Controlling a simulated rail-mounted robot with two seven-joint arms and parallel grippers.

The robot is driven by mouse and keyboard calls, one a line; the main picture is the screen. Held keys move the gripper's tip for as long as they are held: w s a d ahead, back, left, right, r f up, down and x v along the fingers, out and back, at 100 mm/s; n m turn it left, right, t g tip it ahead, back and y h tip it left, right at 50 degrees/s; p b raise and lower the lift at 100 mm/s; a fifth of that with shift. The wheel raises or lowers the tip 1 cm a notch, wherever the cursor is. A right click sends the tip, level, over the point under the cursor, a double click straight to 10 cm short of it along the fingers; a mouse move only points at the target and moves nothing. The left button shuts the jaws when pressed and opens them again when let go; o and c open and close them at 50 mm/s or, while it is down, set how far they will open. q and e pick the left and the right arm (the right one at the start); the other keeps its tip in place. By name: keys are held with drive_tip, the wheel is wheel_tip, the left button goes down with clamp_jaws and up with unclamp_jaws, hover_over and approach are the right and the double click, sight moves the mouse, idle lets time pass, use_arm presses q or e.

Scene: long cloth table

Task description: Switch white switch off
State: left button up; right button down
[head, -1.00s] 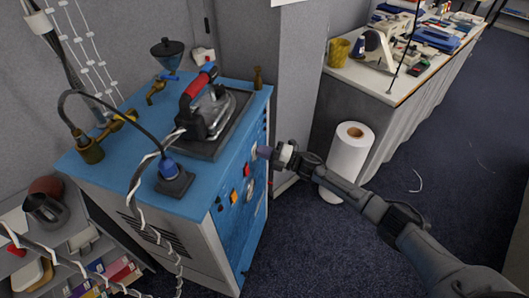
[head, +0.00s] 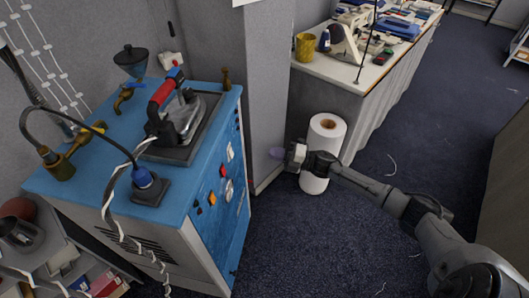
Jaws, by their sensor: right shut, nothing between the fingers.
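The blue-topped machine (head: 205,205) stands at the left, with its control panel facing right. A small white switch (head: 229,152) sits high on that panel, above a red control (head: 223,171) and a round pale dial (head: 229,190). The switch is too small to tell which way it is set. My right gripper (head: 277,154) is shut and empty. It points left toward the panel and is apart from it, in front of the grey wall corner. My left gripper is not in view.
An iron (head: 178,122) rests on the machine's top, with a cable looping beside it. A white paper roll (head: 326,140) stands behind my right wrist. A long table (head: 345,80) with sewing things stands at the back. The dark carpet at right is mostly clear.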

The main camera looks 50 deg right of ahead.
drive_tip(key=shift+s+d+r, duration=0.1)
drive_tip(key=shift+s+d, duration=0.2)
drive_tip(key=shift+s, duration=0.1)
idle(0.5)
